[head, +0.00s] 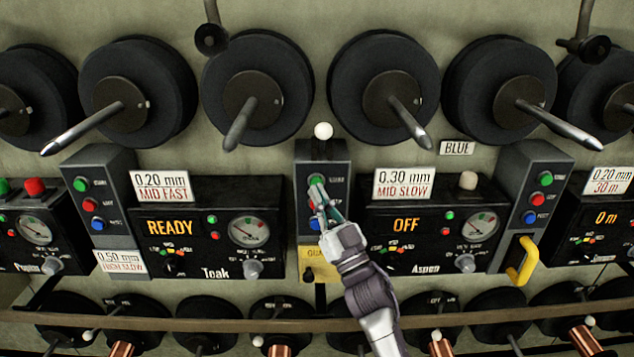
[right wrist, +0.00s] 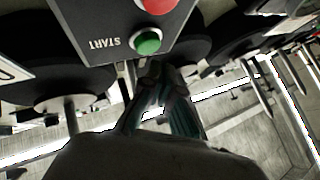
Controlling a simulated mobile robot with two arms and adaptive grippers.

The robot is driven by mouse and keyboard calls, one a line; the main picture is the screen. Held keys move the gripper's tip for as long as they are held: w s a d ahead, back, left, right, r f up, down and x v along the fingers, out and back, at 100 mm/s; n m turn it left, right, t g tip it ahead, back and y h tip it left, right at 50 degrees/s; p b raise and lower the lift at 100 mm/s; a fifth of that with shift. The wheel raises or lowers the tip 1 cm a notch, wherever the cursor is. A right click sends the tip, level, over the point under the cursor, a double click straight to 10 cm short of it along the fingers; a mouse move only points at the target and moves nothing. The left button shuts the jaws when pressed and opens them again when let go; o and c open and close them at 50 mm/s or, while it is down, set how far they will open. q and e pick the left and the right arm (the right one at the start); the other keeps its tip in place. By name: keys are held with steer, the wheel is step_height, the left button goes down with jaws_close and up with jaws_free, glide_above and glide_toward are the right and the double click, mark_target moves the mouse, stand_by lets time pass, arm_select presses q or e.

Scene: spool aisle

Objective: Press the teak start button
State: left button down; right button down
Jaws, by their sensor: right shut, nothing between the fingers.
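The Teak panel (head: 190,264) shows READY on its display, with a dial and a knob. A grey button box (head: 334,160) stands at its right, between it and the Aspen panel, with a green button (head: 316,180) on top. The red button below is mostly hidden by my right gripper (head: 317,192). That gripper is shut and empty, its tips just below the green button. In the right wrist view, the green button (right wrist: 147,41) is marked START, and the fingertips are close to it. Whether they touch cannot be told. My left gripper is out of view.
Another button box (head: 98,170) stands left of the Teak panel. The Aspen panel (head: 450,265) reads OFF. Black spools on pegs (head: 258,90) project above, a yellow handle (head: 522,260) sticks out at right, and a rail (head: 200,322) crosses below.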

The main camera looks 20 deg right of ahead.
steer(key=shift+w, duration=0.15)
steer(key=shift+w+d, duration=0.1)
steer(key=shift+w, duration=0.2)
